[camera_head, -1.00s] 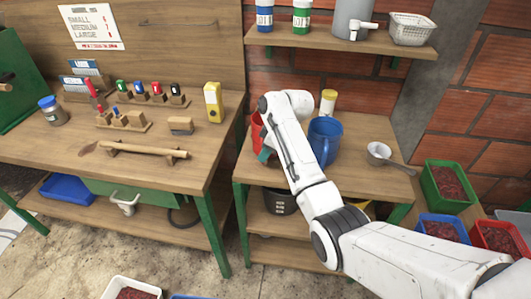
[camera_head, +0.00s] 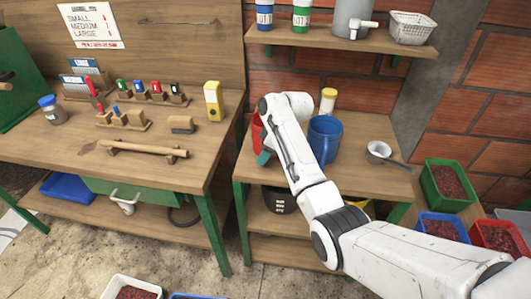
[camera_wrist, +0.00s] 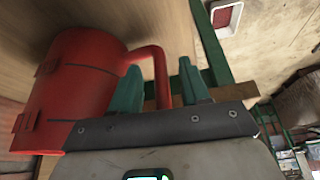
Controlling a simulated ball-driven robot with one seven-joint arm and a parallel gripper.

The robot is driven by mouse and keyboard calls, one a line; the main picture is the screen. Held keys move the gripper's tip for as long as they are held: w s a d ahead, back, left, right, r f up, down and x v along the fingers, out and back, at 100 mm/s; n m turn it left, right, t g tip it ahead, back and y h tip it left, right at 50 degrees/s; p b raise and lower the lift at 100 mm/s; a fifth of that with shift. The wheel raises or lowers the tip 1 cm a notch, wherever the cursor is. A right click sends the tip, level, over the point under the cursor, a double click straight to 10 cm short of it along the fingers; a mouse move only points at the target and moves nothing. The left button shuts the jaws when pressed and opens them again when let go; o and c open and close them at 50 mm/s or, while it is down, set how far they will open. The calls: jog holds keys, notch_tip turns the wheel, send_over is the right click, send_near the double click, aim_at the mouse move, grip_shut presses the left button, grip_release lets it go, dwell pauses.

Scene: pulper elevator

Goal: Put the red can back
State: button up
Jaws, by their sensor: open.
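The red can (camera_wrist: 77,88) has a side handle and fills the left of the wrist view. In the head view the red can (camera_head: 256,129) stands on the small wooden table (camera_head: 375,185), mostly hidden behind my arm. My gripper (camera_wrist: 160,75) has two teal fingers that stand apart. The can's handle (camera_wrist: 157,62) passes between them; I cannot tell whether a finger touches it. In the head view only a bit of my gripper (camera_head: 265,157) shows beside the can.
A blue jug (camera_head: 324,139) stands just right of my arm, with a yellow-lidded jar (camera_head: 328,101) behind it. A metal ladle (camera_head: 379,149) lies at the right. A shelf (camera_head: 340,40) hangs above. The workbench (camera_head: 150,190) is at the left.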

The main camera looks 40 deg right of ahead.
jog(key=v, duration=1.2)
jog(key=s+a+f+m+g, duration=0.1)
jog(key=s+a+f+m, duration=0.2)
jog(key=s+a+f, duration=1.1)
jog(key=s+a+f+m+g+h, duration=0.1)
jog(key=s+a+f, duration=0.1)
jog(key=s, duration=0.8)
jog(key=s+a+f+m+g+h, duration=0.1)
jog(key=s+a+f+m, duration=0.1)
jog(key=s, duration=0.8)
jog(key=shift+f+b, duration=0.3)
jog(key=shift+f, duration=0.25)
jog(key=shift+s, duration=0.1)
